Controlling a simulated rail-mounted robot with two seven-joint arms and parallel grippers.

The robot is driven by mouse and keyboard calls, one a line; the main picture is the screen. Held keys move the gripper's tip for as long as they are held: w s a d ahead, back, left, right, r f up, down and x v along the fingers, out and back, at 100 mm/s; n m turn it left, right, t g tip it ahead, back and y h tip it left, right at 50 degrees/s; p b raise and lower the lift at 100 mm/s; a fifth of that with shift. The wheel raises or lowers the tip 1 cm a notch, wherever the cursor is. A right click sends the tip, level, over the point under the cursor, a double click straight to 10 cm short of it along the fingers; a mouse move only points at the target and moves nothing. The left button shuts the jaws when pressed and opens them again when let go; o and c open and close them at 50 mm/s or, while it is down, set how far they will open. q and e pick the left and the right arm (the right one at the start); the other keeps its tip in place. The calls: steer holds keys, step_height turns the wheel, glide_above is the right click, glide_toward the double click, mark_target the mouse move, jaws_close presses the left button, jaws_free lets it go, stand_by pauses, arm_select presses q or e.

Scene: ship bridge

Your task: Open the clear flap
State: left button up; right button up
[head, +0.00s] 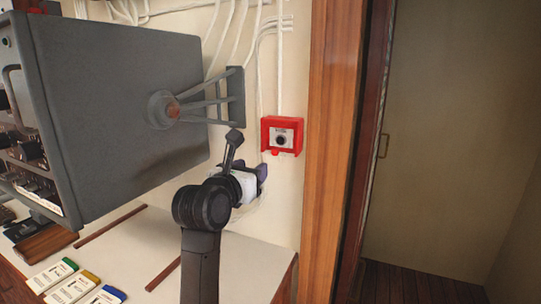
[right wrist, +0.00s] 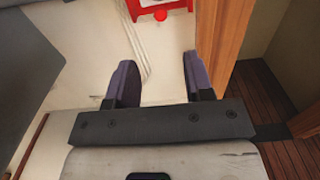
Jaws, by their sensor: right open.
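A red box (head: 282,135) is fixed to the cream wall, left of the wooden door frame. It has a pale front plate with a dark round control, and a small red tab at its lower edge. I cannot clearly make out the clear flap over its front. The box's lower part and red tab also show at the top of the right wrist view (right wrist: 160,14). My right gripper (head: 251,168) is below and slightly left of the box, apart from it. In the right wrist view its two fingers (right wrist: 158,75) are spread with nothing between them. My left gripper is not in view.
A large grey console (head: 110,90) on a wall bracket (head: 235,95) stands left of the box. White cables run down the wall. A wooden door frame (head: 335,130) is close on the right. Labelled cards (head: 75,288) lie on the white desk below.

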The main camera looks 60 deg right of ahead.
mark_target(274, 152)
steer(key=d+p, duration=0.1)
steer(key=d, duration=0.2)
steer(key=w+d+p, duration=0.1)
steer(key=d, duration=0.3)
steer(key=d+p, duration=0.1)
steer(key=d, duration=0.3)
steer(key=shift+w+r, duration=0.1)
steer(key=shift+w, duration=0.1)
steer(key=shift+w+d+p, duration=0.15)
steer(key=shift+d+p, duration=0.3)
steer(key=shift+d, duration=0.5)
jaws_close()
